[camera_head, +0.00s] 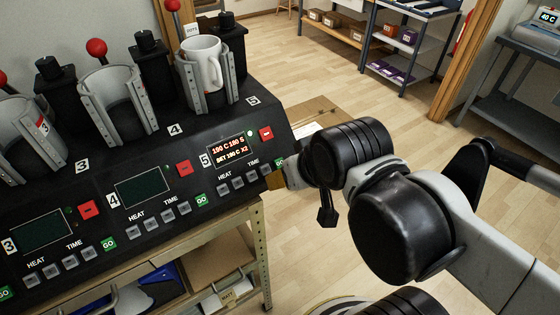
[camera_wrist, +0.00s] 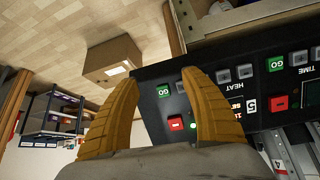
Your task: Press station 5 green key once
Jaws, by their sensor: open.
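The station 5 green GO key (camera_head: 280,163) is at the right end of the black press panel, partly covered by my arm in the head view. In the wrist view the same green key (camera_wrist: 163,91) shows upside down between the two yellow fingers of my gripper (camera_wrist: 161,76). My gripper is open and empty; whether a finger touches the panel I cannot tell. The station 5 display (camera_head: 230,149) is lit with text, beside a lit green lamp (camera_head: 250,133) and a red switch (camera_head: 266,133). A white mug (camera_head: 202,62) sits in the station 5 clamp.
Station 4's green GO key (camera_head: 201,200) and dark display (camera_head: 142,187) lie left of station 5. Grey HEAT and TIME buttons (camera_head: 237,181) sit close to the station 5 key. A cardboard box (camera_wrist: 111,60) is on the floor beyond the bench. Shelves stand at the back.

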